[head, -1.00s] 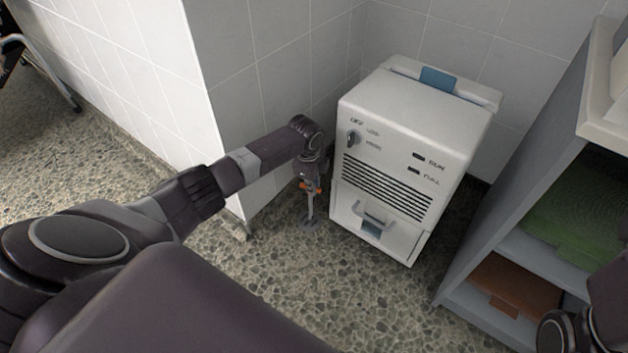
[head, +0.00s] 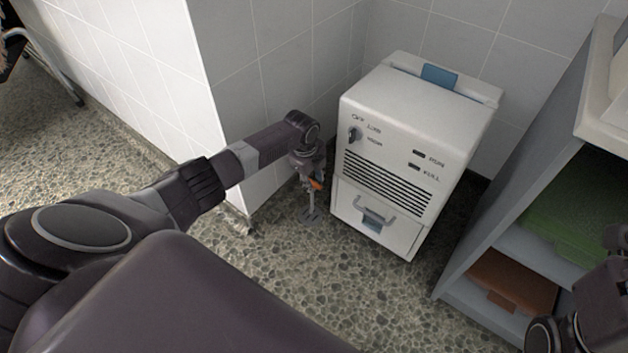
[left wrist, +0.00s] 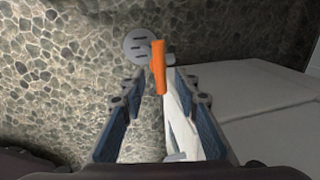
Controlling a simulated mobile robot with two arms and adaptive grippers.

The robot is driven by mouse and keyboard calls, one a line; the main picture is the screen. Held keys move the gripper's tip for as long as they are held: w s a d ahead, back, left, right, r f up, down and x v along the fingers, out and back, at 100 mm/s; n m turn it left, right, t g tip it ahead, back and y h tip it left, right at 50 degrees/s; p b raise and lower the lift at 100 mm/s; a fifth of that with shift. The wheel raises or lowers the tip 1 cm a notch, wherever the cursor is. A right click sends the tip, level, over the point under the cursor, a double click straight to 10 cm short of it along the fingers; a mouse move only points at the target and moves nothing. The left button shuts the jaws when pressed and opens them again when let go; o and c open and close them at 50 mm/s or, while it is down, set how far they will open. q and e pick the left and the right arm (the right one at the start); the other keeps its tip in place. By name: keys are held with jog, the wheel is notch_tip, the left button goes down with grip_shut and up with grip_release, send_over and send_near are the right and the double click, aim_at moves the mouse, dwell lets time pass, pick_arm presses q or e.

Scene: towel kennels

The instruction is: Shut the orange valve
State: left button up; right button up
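The orange valve handle (head: 316,183) shows low beside the white unit, partly hidden by my left gripper (head: 309,180). In the left wrist view the orange handle (left wrist: 158,68) is a short bar, running lengthwise in the picture. It sits on a pale pipe (left wrist: 182,122) with a round grey slotted floor drain (left wrist: 138,46) below. My left gripper (left wrist: 155,78) is open, its two blue-grey fingers on either side of the handle's near end. I cannot tell whether either finger touches it. Part of my right arm shows at the right edge; its gripper cannot be made out.
A white unit (head: 415,115) with a knob, vents and a drawer stands just right of my left gripper. A tiled wall (head: 235,80) is close on the left. A grey shelf (head: 470,270) with folded towels stands at the right. The pebbled floor in front is clear.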

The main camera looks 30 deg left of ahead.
pick_arm(q)
jog(key=shift+r, duration=0.1)
notch_tip(320, 180, up, 12)
jog(key=s, duration=0.2)
jog(key=shift+s+f, duration=0.15)
jog(key=shift+f, duration=0.05)
dwell(0.3)
jog(key=shift+a, duration=0.1)
dwell(2.2)
